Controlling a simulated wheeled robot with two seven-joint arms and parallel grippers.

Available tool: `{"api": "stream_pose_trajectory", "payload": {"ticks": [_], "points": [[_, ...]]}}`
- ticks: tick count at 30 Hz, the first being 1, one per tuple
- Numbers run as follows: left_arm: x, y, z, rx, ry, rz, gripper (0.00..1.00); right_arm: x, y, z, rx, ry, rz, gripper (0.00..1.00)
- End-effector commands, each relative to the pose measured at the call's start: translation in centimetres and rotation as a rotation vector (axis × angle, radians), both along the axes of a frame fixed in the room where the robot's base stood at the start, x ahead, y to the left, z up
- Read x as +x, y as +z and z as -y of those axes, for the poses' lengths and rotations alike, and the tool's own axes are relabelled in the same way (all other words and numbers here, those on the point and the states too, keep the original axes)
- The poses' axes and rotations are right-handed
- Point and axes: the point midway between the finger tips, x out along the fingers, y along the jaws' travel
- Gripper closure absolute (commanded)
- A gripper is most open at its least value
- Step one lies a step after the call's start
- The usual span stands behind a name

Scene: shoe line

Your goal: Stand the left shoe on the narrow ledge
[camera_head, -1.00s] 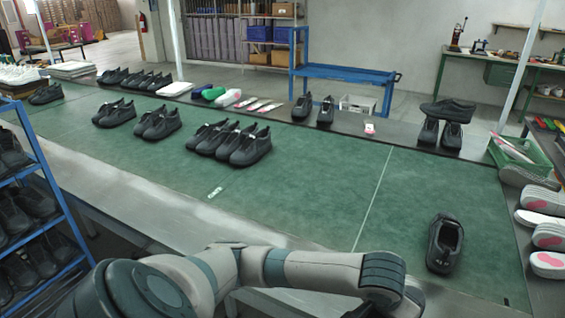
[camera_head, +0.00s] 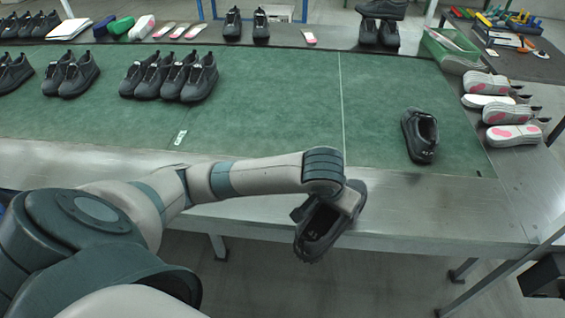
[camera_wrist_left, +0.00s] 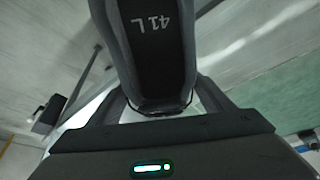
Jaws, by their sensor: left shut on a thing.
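My left gripper (camera_head: 346,201) is shut on a black shoe (camera_head: 322,232). The shoe hangs tilted in front of the table's near edge, its opening in sight. In the left wrist view the shoe's insole (camera_wrist_left: 155,40) reads "41 L". The fingers are partly hidden by the shoe and my wrist. A second black shoe (camera_head: 420,137) stands alone on the right of the green mat (camera_head: 270,125). A narrow bare metal strip (camera_head: 430,199) runs along the table's front, and a dark strip (camera_head: 285,40) along its back; I cannot tell which is the ledge. My right gripper is out of view.
Several black shoes (camera_head: 170,75) stand in pairs on the mat's far left. Two shoes (camera_head: 261,25) stand apart on the back strip, near a shoe stack (camera_head: 379,30). Pale soles (camera_head: 513,135) and a green crate (camera_head: 447,48) lie at right. The mat's middle is clear.

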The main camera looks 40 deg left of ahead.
Motion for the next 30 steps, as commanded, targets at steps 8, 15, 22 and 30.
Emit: {"api": "stream_pose_trajectory", "payload": {"ticks": [8, 15, 22, 30], "points": [[0.0, 0.1, 0.0, -0.001, 0.000, 0.002, 0.61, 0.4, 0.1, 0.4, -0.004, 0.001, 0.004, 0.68], [0.1, 0.1, 0.0, -0.001, 0.002, 0.002, 0.61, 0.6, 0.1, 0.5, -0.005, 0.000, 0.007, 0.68], [2.6, 0.0, -1.2, 0.014, 0.056, 0.002, 0.61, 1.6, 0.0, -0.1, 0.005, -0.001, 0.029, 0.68], [10.0, 1.4, -5.5, 0.032, 0.248, 0.000, 0.61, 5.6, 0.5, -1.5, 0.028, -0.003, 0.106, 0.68]]}}
